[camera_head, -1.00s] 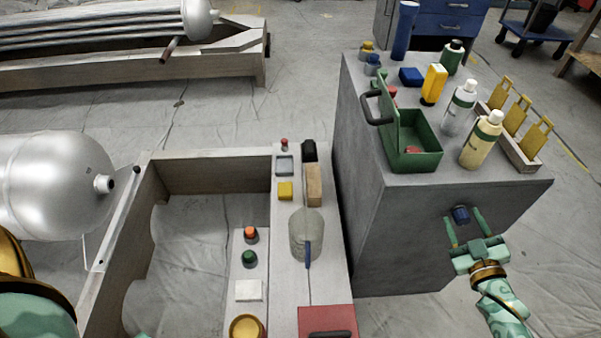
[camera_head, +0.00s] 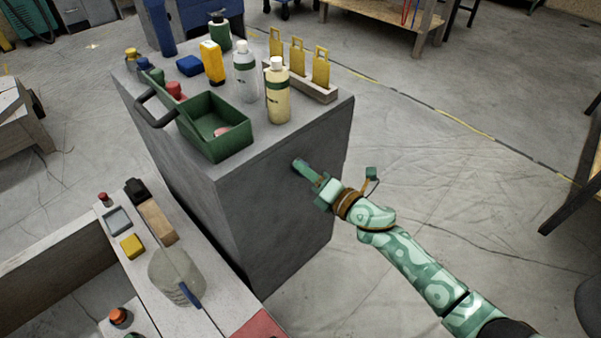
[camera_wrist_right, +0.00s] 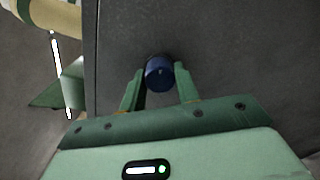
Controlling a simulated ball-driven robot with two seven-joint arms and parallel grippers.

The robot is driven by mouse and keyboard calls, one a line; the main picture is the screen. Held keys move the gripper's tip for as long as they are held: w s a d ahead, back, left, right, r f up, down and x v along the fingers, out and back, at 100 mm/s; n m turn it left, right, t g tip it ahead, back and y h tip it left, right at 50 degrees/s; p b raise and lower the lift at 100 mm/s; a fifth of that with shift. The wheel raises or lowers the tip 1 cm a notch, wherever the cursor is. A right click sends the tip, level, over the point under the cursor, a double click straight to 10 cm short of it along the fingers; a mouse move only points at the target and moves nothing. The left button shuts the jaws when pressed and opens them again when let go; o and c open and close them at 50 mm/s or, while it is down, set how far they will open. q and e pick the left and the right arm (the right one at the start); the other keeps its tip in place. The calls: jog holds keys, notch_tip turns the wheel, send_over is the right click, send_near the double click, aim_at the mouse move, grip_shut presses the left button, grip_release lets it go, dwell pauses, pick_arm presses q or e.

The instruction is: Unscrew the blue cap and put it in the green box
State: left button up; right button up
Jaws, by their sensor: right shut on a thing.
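The blue cap (camera_wrist_right: 160,74) sits between the fingers of my right gripper (camera_wrist_right: 158,88), against the dark grey cabinet side in the right wrist view. My right gripper also shows in the head view (camera_head: 305,172), shut on the cap at the cabinet's side face. There the fingers and arm mostly hide the cap. Whether the cap is clear of the surface behind it, I cannot tell. The open green box (camera_head: 232,146) stands on the cabinet top, up and left of the gripper, with a reddish piece inside. My left gripper is not in view.
The grey cabinet (camera_head: 275,225) also carries a cream bottle (camera_head: 278,97), a white-capped grey bottle (camera_head: 245,75), a yellow bottle (camera_head: 212,65) and a rack of yellow tags (camera_head: 318,92). A wooden bench (camera_head: 165,260) stands at lower left. Floor right of the cabinet is open.

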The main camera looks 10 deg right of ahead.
jog(key=shift+n, duration=0.5)
jog(key=o, duration=1.2)
jog(key=shift+c, duration=0.5)
jog(key=shift+c, duration=0.5)
